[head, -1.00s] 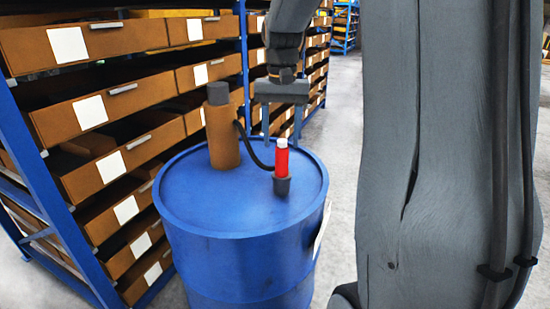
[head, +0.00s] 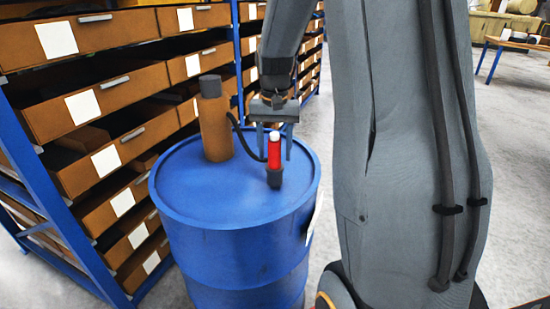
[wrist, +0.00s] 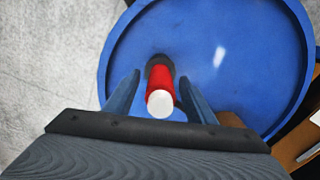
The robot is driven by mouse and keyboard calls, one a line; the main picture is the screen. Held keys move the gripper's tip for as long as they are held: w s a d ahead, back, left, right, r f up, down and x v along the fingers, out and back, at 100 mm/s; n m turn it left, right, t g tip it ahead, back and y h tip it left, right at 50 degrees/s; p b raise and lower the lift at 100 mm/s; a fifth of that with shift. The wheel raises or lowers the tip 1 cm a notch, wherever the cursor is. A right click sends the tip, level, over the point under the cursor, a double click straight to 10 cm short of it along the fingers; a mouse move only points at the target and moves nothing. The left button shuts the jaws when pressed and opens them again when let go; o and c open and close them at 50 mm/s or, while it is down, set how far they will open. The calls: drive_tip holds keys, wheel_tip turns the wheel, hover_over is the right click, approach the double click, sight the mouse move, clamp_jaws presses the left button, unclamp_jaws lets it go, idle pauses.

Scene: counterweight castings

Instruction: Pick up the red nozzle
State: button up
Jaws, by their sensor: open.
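The red nozzle (head: 274,153) has a white tip and stands upright in a dark holder (head: 275,178) on top of a blue drum (head: 212,208). My gripper (head: 274,155) points down, its two fingers just behind and beside the nozzle in the head view. In the wrist view the red nozzle (wrist: 160,86) shows between the two open fingers of my gripper (wrist: 158,88), with a gap on each side. No contact shows.
A brown cylinder (head: 215,130) with a grey cap stands on the drum, and a black hose (head: 242,133) runs from it toward the nozzle. Shelves of brown drawers (head: 90,105) stand behind at left. Grey floor lies at right.

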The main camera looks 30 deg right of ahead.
drive_tip(key=c, duration=0.9)
drive_tip(key=shift+c, duration=0.4)
drive_tip(key=shift+w+r, duration=0.1)
drive_tip(key=shift+r, duration=0.05)
